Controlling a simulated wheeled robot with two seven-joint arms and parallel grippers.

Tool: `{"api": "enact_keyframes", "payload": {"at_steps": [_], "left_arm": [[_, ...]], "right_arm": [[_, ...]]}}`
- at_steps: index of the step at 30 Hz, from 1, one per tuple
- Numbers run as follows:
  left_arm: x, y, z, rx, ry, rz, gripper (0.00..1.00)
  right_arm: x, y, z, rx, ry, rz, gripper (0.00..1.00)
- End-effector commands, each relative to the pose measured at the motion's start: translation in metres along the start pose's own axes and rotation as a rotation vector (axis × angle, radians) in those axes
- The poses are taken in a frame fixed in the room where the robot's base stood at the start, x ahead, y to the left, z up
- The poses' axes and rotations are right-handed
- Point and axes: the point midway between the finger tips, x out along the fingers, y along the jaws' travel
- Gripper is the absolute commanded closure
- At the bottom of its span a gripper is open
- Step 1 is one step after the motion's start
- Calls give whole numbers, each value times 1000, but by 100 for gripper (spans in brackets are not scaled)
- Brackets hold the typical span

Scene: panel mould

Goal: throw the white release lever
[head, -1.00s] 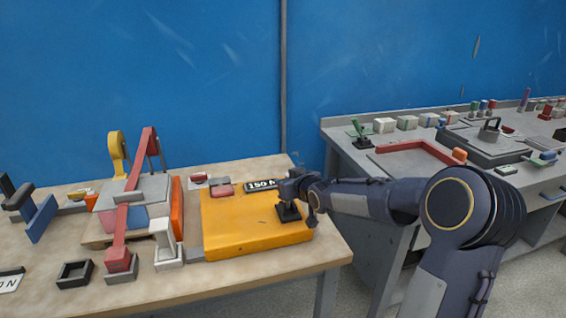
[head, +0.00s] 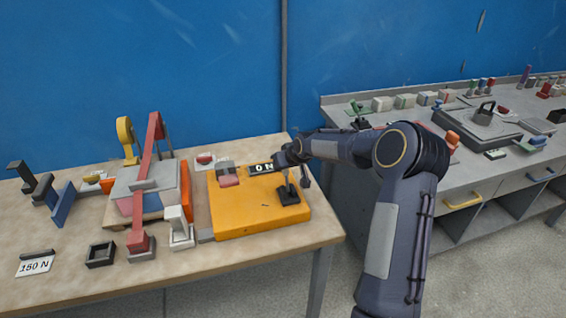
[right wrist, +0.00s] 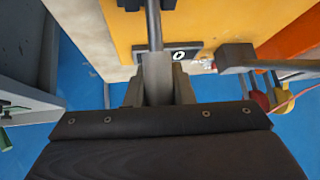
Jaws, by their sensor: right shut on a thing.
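A pale grey lever (head: 287,180) rises from a black base (head: 289,195) on the yellow block (head: 250,215). My right gripper (head: 284,158) is at the lever's upper end. In the right wrist view the lever's shaft (right wrist: 153,35) runs in between the fingers of my right gripper (right wrist: 156,85), which are shut on it. A white upright piece (head: 178,218) in a pale base stands left of the yellow block, apart from the gripper. My left gripper is out of view.
A red bar (head: 145,190) crosses a grey-topped block (head: 148,172) at the left. A black-framed number plate (head: 262,168), partly hidden by my gripper, lies at the yellow block's back edge. A second grey bench (head: 400,125) stands to the right, across a gap.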

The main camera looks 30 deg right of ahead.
Motion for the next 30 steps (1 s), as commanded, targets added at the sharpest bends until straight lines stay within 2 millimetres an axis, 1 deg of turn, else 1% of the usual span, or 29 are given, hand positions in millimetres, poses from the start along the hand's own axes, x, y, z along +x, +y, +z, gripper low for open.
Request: {"api": "enact_keyframes", "payload": {"at_steps": [9,10,14,15,24,26,30], "left_arm": [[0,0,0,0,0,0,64],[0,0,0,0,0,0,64],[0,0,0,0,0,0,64],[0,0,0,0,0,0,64],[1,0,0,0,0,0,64],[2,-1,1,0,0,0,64],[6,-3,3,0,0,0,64]], "right_arm": [[1,0,0,1,-2,0,100],[1,0,0,1,-2,0,76],[0,0,0,1,-2,0,59],[0,0,0,0,-1,0,57],[-3,0,0,0,0,1,57],[-8,1,0,0,1,1,57],[-30,1,0,0,2,2,57]]}}
